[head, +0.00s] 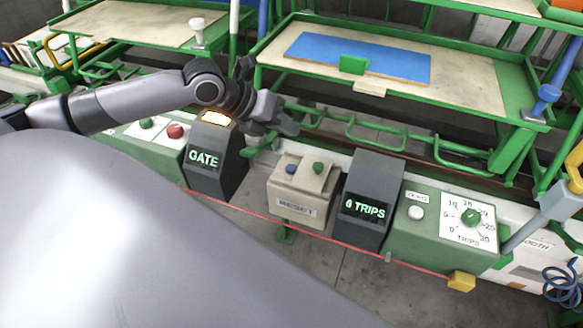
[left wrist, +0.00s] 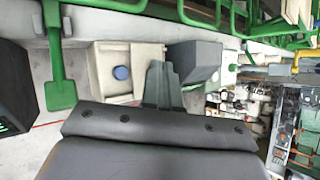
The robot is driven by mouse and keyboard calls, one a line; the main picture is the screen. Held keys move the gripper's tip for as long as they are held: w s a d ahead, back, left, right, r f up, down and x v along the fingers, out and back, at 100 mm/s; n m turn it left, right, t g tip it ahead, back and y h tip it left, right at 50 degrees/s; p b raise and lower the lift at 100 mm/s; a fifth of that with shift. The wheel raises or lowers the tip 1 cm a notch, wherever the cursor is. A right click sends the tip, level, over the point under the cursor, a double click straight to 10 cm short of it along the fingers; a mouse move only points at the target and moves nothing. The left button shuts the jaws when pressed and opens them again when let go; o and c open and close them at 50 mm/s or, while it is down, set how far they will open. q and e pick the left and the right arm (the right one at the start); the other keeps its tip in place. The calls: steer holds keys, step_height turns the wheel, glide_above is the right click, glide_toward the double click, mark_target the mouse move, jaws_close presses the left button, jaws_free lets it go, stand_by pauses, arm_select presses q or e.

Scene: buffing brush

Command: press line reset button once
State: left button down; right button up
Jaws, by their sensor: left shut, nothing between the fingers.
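The beige reset box (head: 302,205) carries a label reading RESET, with a blue button (head: 291,169) and a green button (head: 318,168) on top. In the left wrist view the box (left wrist: 104,58) shows its blue button (left wrist: 122,73) just left of my fingers; the green button is not visible there. My left gripper (head: 287,127) is shut and empty, behind and above the box in the head view. Its fingers (left wrist: 162,85) also show in the left wrist view, apart from the blue button as far as I can tell. My right gripper is not in view.
A dark GATE display (head: 212,170) stands left of the box, and a dark 6 TRIPS display (head: 368,200) right. Further right is a green panel with a white ZERO button (head: 416,213) and a TRIPS dial (head: 470,217). A red button (head: 175,131) is at left. Green-framed trays stand behind.

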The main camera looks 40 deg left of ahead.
arm_select(q)
steer(key=b, duration=0.6)
glide_above(287, 168)
step_height(287, 168, down, 6)
steer(key=shift+r, duration=0.15)
steer(key=shift+f, duration=0.4)
steer(key=shift+f+b, duration=0.55)
steer(key=shift+f, duration=0.35)
stand_by(0.4)
steer(key=shift+f, duration=0.1)
